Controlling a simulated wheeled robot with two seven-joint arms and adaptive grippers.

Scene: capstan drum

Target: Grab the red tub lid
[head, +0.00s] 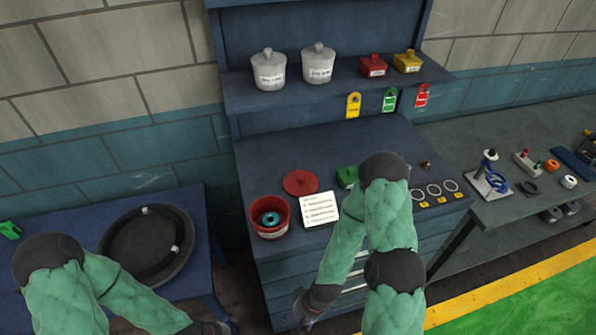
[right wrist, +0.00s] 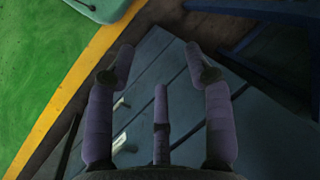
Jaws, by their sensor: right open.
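The red tub lid (head: 300,182), round with a small knob, lies flat on the blue workbench top in the head view. The open red tub (head: 254,214) stands just below and left of it, with a teal ring-shaped part inside. My right gripper (head: 306,308) is low in front of the cabinet drawers, below the benchtop and well apart from the lid. In the right wrist view my right gripper (right wrist: 160,72) has its fingers spread with nothing between them. My left gripper (head: 215,326) is at the bottom edge, partly cut off; its fingers are unclear.
A white note card (head: 320,209) lies beside the lid, and a green object (head: 347,176) is right of it, partly behind my right arm. Several rings (head: 433,189) lie further right. A shelf (head: 340,90) with lidded pots overhangs the back. A black disc (head: 128,262) lies on the left table.

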